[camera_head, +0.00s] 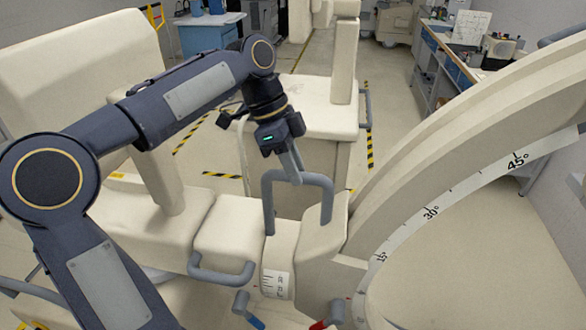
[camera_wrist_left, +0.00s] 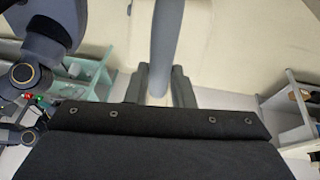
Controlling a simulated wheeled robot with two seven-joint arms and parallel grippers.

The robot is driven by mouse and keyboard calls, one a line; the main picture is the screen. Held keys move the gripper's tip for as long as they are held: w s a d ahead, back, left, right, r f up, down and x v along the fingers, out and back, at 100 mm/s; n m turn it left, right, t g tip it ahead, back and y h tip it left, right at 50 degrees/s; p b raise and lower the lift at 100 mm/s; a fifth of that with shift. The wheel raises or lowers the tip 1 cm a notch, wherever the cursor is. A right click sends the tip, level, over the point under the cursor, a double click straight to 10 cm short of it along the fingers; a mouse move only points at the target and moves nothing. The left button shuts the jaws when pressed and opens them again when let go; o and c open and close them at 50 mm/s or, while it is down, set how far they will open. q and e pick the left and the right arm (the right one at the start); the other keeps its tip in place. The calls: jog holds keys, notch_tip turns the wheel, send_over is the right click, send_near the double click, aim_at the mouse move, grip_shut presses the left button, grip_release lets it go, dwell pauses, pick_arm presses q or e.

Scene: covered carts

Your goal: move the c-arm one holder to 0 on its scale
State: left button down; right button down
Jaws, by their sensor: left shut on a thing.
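The c-arm's large cream arc (camera_head: 400,165) rises on the right, with a white degree strip (camera_head: 430,213) marked 15, 30 and 45. The cream holder block (camera_head: 318,240) sits at its lower left, with a grey U-shaped handle (camera_head: 327,200) standing on top. A small white scale (camera_head: 277,283) is on the front below; its figures are too small to read. My left gripper (camera_head: 290,165) is shut on the handle's bar from above. In the left wrist view, the grey bar (camera_wrist_left: 166,40) runs between the fingers of this gripper (camera_wrist_left: 165,88). My right gripper is not in view.
Grey levers with a blue tip (camera_head: 250,315) and a red tip (camera_head: 325,321) stick out below the holder. A cream cart part (camera_head: 232,230) with a grey handle stands close on the left. A bench (camera_head: 440,70) lines the right wall. Floor shows beyond the carts.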

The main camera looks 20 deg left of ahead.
pick_arm(q)
jog(key=c, duration=1.3)
grip_release()
jog(key=shift+w+a, duration=0.1)
jog(key=shift+w, duration=0.25)
jog(key=shift+o, duration=0.2)
jog(key=shift+s, duration=0.15)
jog(key=shift+f, duration=0.1)
jog(key=v, duration=0.7)
jog(key=shift+r+p, duration=0.3)
jog(key=shift+r, duration=0.1)
jog(key=shift+a, duration=0.15)
